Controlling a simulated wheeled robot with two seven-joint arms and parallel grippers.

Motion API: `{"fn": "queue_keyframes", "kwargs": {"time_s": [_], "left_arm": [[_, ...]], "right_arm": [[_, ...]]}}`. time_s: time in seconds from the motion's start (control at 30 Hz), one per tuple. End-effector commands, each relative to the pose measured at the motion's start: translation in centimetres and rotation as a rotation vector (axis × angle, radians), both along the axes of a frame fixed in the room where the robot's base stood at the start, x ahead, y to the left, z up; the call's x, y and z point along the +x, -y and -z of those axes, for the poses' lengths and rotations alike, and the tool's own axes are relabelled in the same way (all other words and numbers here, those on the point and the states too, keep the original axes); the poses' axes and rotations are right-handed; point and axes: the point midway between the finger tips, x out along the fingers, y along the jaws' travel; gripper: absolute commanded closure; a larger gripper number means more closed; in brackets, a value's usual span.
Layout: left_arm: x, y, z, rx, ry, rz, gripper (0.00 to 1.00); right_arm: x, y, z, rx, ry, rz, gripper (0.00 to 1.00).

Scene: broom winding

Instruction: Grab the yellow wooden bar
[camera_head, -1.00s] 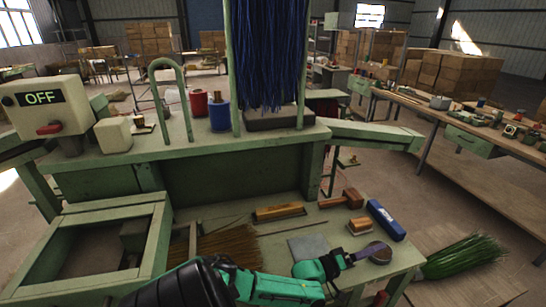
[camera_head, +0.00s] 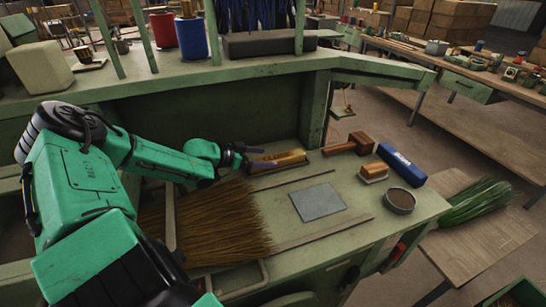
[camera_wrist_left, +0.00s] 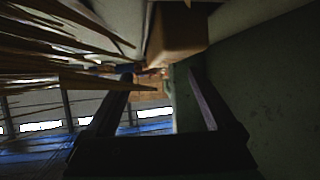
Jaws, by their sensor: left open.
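The yellow wooden bar (camera_head: 287,158) lies on the green workbench in the head view, near the back panel. My left gripper (camera_head: 258,158) is open at the left end of the bar. In the left wrist view its dark fingers (camera_wrist_left: 162,80) stand apart. A brown block (camera_wrist_left: 178,35), likely the bar's end, shows just beyond the fingertips and to the upper side. I cannot tell whether the fingers touch the bar. My right gripper is out of view.
A straw broom bundle (camera_head: 215,225) lies below my left arm. A grey plate (camera_head: 317,202), a wooden mallet (camera_head: 350,146), a small brush (camera_head: 373,172), a blue box (camera_head: 401,165) and a round tin (camera_head: 399,200) lie to the right.

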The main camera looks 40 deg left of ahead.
Motion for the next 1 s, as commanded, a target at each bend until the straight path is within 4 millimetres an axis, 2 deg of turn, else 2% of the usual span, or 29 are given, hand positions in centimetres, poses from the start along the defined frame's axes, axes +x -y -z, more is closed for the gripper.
{"fn": "queue_keyframes", "kwargs": {"time_s": [0.1,0.2,0.47,0.57,0.7,1.0], "left_arm": [[1.9,0.3,1.6,-0.004,-0.001,-0.002,0.11],[3.0,0.6,2.1,-0.003,-0.001,0.0,0.11],[3.5,0.7,1.7,-0.002,0.001,-0.002,0.11],[3.5,0.7,1.7,-0.002,0.001,-0.002,0.45],[3.4,0.7,1.7,-0.002,0.0,-0.002,0.99],[3.4,0.7,1.7,-0.004,0.0,-0.002,1.0]], "right_arm": [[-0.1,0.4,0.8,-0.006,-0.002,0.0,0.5],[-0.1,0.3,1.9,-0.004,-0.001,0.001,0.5],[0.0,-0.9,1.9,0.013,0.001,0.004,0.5],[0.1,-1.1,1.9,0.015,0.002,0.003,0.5],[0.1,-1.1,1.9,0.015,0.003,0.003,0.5],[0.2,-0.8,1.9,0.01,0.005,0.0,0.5]]}}
